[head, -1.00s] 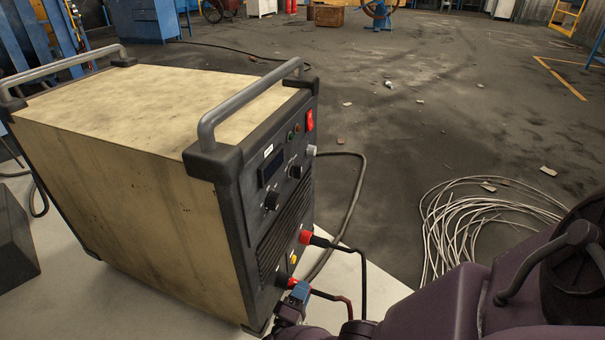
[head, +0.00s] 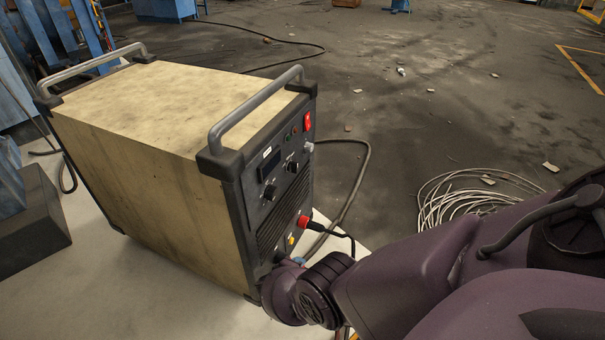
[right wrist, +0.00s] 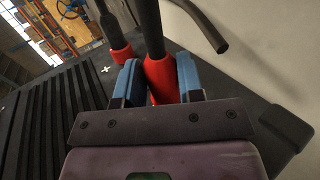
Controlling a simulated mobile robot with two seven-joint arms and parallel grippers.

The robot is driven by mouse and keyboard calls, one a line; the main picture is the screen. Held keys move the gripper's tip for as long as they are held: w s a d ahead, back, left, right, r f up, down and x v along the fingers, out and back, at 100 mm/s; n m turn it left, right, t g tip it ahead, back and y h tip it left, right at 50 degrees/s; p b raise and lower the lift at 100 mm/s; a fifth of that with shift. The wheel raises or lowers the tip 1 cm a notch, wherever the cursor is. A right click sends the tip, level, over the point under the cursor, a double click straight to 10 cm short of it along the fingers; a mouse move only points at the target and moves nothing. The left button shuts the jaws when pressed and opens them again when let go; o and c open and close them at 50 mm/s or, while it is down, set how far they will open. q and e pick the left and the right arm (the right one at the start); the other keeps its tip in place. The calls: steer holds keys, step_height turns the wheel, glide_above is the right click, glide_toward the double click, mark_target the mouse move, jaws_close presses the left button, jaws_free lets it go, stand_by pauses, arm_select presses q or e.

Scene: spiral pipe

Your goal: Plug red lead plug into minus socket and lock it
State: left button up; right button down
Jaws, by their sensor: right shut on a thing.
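The welding machine (head: 150,140) stands on a pale surface, its dark front panel facing right. In the right wrist view, my right gripper (right wrist: 158,80) has its blue pads shut around a red lead plug (right wrist: 162,75), with a black lead leaving its top. The plug's far end and its socket are hidden, so I cannot tell how deep or turned it is. A second red plug (right wrist: 121,54) sits beside it by a white plus mark (right wrist: 106,70); it also shows in the head view (head: 304,221). My right arm hides most of the gripper there. My left gripper is not in view.
The panel carries knobs and a red switch (head: 308,121) above the sockets. Coiled wire (head: 470,200) lies on the floor at right. A dark box (head: 40,215) stands at left.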

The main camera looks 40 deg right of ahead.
steer(key=y, duration=0.1)
steer(key=r+g+y+p, duration=0.1)
steer(key=shift+w+d+y, duration=0.2)
steer(key=shift+w+y, duration=0.1)
steer(key=shift+y, duration=0.1)
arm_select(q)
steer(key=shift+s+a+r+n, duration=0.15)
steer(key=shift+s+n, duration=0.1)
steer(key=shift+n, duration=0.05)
arm_select(e)
steer(key=shift+s+f+g+y, duration=0.15)
steer(key=shift+f+g+y, duration=0.15)
steer(key=shift+y, duration=0.2)
steer(key=c, duration=1)
jaws_free()
steer(key=shift+f, duration=0.1)
